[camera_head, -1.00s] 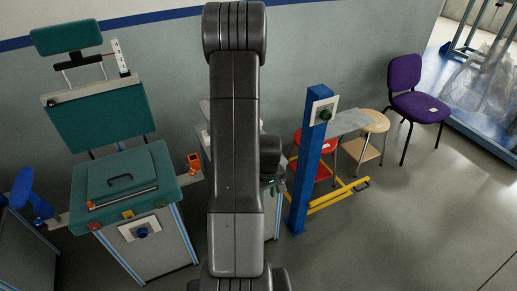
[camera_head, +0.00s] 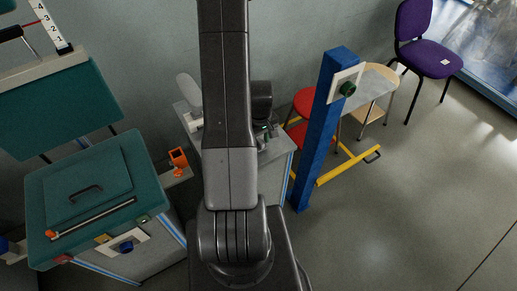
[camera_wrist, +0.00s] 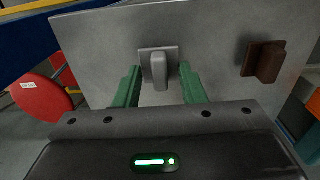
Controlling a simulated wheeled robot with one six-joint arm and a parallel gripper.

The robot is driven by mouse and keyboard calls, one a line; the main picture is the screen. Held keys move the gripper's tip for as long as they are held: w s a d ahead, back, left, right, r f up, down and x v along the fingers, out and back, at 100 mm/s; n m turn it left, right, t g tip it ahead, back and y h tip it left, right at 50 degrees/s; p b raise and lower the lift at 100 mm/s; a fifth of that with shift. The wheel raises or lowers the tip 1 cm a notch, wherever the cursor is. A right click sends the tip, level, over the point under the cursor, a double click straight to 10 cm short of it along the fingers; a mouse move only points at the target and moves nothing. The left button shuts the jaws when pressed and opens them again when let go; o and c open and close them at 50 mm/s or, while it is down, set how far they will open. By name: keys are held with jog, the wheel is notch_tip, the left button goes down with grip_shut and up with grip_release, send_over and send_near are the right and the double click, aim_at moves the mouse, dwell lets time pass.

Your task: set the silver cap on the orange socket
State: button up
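A silver-grey rounded piece (camera_wrist: 159,66) with a squarish base, which looks like the silver cap, stands out from a grey plate in the wrist view. My gripper (camera_wrist: 161,84) is open, its two green fingers on either side of this piece with a visible gap on each side. In the head view my arm hides most of the gripper, and I cannot make out the cap there. The orange socket (camera_head: 178,158) stands on a small ledge between the teal machine and the grey cabinet, left of my arm. Its top looks open and empty.
A brown block (camera_wrist: 264,62) sits on the same plate, right of the cap. The teal machine (camera_head: 90,190) stands at left. A blue post (camera_head: 322,135) with a green knob, a red stool (camera_head: 303,103) and a purple chair (camera_head: 425,48) stand right. Floor at right is clear.

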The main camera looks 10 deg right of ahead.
aim_at(260, 141)
jog(key=shift+s+f, duration=0.1)
jog(key=shift+f, duration=0.2)
jog(key=c, duration=0.3)
jog(key=shift+r, duration=0.15)
jog(key=shift+r+p, duration=0.65)
jog(key=shift+r, duration=0.4)
jog(key=shift+r+p, duration=1.15)
jog(key=shift+r, duration=0.85)
